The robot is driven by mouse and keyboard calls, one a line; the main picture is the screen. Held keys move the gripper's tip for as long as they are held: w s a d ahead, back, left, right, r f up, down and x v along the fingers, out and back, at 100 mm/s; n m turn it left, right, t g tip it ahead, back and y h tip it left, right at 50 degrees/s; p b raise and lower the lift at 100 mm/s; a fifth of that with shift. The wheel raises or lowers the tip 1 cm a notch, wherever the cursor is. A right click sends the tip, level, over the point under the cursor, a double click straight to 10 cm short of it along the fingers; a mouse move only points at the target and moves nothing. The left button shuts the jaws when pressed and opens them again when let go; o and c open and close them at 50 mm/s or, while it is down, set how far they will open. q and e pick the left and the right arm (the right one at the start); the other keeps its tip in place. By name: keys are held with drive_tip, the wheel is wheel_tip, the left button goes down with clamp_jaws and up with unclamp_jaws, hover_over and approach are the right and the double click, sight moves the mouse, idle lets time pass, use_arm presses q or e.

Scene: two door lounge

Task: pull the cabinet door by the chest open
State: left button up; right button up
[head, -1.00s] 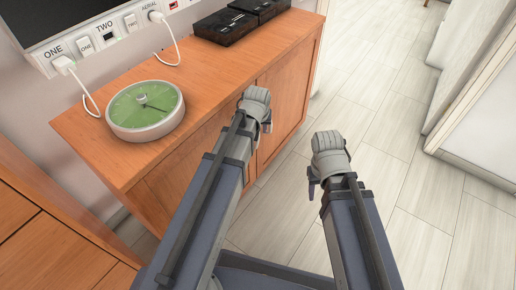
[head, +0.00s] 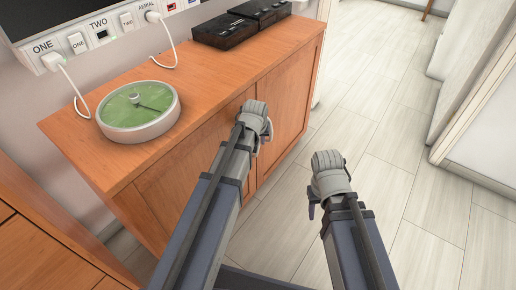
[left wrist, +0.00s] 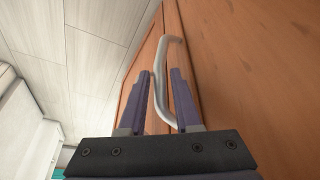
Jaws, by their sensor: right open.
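The wooden cabinet (head: 295,62) stands against the wall, its two doors meeting at a vertical seam. The cabinet door by the chest (head: 190,165) is the left one and looks shut; my left arm covers part of it. My left gripper (head: 260,140) is at the cabinet front near the seam, its fingertips mostly hidden in the head view. In the left wrist view its two fingers (left wrist: 160,88) are open, with a pale curved bar handle (left wrist: 162,85) running between them. I cannot tell whether they touch it. My right gripper (head: 314,200) is open and empty over the floor.
A wooden chest (head: 45,250) with drawers stands at the lower left, close to the cabinet. On the cabinet top are a green-faced round clock (head: 138,112) and black boxes (head: 228,34). White cables run from the wall panel. Pale tiled floor (head: 390,130) is free to the right.

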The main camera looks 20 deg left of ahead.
use_arm(q)
drive_tip(key=b+x, duration=0.1)
drive_tip(key=x, duration=0.1)
drive_tip(key=shift+w+f+b, duration=0.15)
drive_tip(key=shift+f+b, duration=0.15)
drive_tip(key=shift+f, duration=0.1)
drive_tip(key=shift+r, duration=0.1)
use_arm(e)
wheel_tip(320, 180, down, 2)
drive_tip(key=shift+f, duration=0.25)
use_arm(q)
clamp_jaws()
idle(0.7)
